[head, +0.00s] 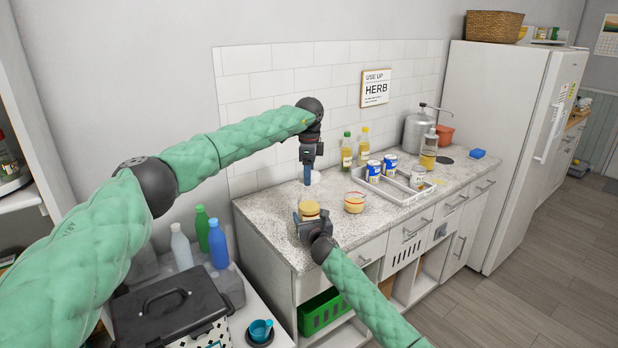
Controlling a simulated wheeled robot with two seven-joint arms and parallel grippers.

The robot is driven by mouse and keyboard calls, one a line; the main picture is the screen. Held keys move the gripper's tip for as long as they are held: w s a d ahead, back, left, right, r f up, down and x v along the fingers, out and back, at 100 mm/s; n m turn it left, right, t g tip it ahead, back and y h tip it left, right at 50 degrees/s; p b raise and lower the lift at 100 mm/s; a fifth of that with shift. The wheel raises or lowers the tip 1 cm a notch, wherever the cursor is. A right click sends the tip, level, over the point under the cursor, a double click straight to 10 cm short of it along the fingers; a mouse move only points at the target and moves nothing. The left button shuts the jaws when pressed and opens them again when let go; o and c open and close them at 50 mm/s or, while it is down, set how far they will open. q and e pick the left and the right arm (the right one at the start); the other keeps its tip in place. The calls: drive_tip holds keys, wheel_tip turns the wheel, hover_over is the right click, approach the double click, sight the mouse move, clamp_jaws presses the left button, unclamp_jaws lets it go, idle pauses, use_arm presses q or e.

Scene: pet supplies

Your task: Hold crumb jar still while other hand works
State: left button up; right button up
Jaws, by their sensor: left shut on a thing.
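A jar with tan contents (309,209) stands near the counter's front left edge. My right gripper (311,218) is at this jar from the front, and its body hides the jar's lower part. Whether its fingers press on the jar is too small to tell. A second jar with tan contents and a reddish rim (355,203) stands just to the right, apart from the gripper. My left gripper (309,163) points down above the counter, behind the first jar. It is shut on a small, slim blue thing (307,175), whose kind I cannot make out.
The counter's left part (268,208) is clear.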

drive_tip(key=o, duration=1.9)
drive_tip(key=shift+o, duration=0.2)
